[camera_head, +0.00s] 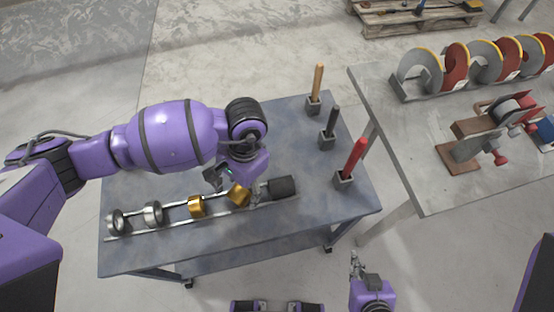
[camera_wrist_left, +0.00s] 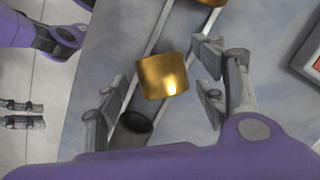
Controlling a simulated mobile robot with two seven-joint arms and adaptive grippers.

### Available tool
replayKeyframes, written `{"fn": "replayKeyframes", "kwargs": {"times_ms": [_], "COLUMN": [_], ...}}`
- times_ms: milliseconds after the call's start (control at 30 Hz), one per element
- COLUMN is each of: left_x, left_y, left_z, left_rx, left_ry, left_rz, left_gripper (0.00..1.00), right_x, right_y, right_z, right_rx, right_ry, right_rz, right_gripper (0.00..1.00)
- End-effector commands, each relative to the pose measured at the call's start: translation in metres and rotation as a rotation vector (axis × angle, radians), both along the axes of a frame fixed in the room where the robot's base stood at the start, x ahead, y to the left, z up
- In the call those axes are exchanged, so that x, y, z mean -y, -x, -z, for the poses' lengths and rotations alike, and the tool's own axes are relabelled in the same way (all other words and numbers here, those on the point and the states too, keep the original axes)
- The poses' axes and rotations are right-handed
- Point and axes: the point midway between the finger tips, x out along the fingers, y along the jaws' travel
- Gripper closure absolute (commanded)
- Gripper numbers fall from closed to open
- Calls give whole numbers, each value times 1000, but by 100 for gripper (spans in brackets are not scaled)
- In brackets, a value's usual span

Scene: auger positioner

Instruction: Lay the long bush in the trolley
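A gold bush (camera_head: 238,194) sits at the rails, tilted against their line. In the left wrist view it (camera_wrist_left: 163,76) lies between the fingers of my left gripper (camera_wrist_left: 157,90). That gripper, at the bush in the head view (camera_head: 248,197), is open, with gaps on both sides. A second gold bush (camera_head: 196,206) is further left along the rails. A dark cylinder (camera_head: 282,186) lies at the right end; in the wrist view (camera_wrist_left: 133,130) it is partly hidden. I cannot tell which is the long bush. My right gripper (camera_head: 355,262) is empty and looks open.
The wheeled blue-grey table (camera_head: 320,215) carries two rails and two silver rings (camera_head: 153,214). Three upright handles, including a red one (camera_head: 354,158), stand in blocks on its right side. Another grey table (camera_head: 425,175) holds auger discs (camera_head: 484,58). The front-right tabletop is clear.

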Motion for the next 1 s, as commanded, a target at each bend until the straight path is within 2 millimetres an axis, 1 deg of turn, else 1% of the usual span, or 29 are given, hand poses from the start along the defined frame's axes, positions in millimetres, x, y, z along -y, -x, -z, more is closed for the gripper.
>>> {"fn": "replayKeyframes", "kwargs": {"times_ms": [233, 367, 467, 700, 800, 900, 1000], "left_x": [0, 1, 3, 11, 14, 16, 17], "left_y": [1, -2, -5, -16, -20, -22, -23], "left_z": [1, -7, -22, -73, -91, -104, -112], "left_rx": [-2, 0, 3, 5, 4, 2, 1], "left_ry": [-1, 0, 1, 1, 0, 1, -1], "left_rz": [-1, 0, 2, 3, 0, 1, 0], "left_gripper": [35, 35, 35, 35, 35, 35, 35], "right_x": [2, 2, 1, 1, 1, 1, 1], "right_y": [9, 7, 6, 5, 4, 4, 4], "right_z": [3, 3, 2, 1, 1, 1, 1], "right_rx": [-17, -14, -11, -8, -7, -7, -7], "right_ry": [4, 4, 2, 1, 1, 1, 1], "right_rz": [-1, -1, -1, 1, 1, 1, 1], "right_gripper": [100, 100, 100, 100, 100, 100, 100]}}
